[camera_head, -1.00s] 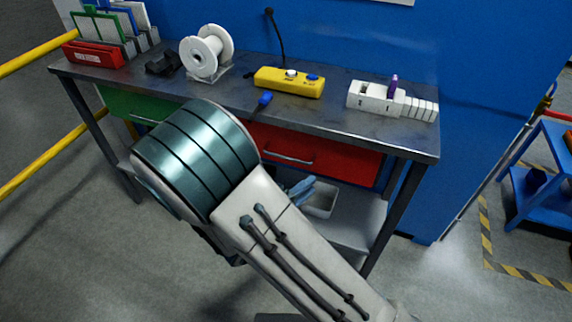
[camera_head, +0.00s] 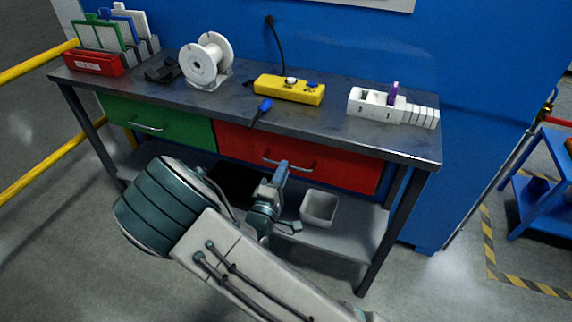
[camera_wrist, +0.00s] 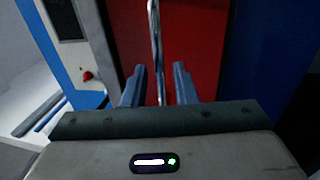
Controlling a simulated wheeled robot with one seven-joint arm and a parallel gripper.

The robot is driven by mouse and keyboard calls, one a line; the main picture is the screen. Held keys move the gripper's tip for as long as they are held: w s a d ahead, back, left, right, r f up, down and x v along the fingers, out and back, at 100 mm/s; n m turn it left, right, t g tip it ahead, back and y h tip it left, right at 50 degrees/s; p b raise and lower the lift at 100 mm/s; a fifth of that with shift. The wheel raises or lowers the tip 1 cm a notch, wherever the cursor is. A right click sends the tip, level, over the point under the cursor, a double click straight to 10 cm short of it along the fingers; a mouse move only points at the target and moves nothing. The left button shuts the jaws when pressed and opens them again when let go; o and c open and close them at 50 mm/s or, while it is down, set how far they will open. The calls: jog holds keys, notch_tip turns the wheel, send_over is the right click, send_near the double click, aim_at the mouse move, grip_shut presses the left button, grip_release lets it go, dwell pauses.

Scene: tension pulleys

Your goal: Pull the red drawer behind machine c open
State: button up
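The red drawer (camera_head: 340,168) is under the right part of the grey workbench, its front roughly level with the green drawer beside it, so it looks shut. Its silver bar handle (camera_head: 300,166) runs across the front. My gripper (camera_head: 283,168) is just in front of the handle, partly hidden by my own arm. In the wrist view my gripper (camera_wrist: 159,75) is open, with one finger on each side of the handle (camera_wrist: 154,35) and gaps between. The red drawer front (camera_wrist: 198,40) fills the background there. I cannot tell how deep the handle sits.
The green drawer (camera_head: 160,125) is to the left. A grey bin (camera_head: 319,208) stands on the lower shelf. A white spool (camera_head: 206,60), yellow control box (camera_head: 288,89) and white block holder (camera_head: 392,106) stand on the bench top. Open floor lies in front.

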jog(key=shift+x, duration=1.5)
jog(key=shift+c, duration=0.3)
grip_shut()
jog(key=shift+s, duration=0.1)
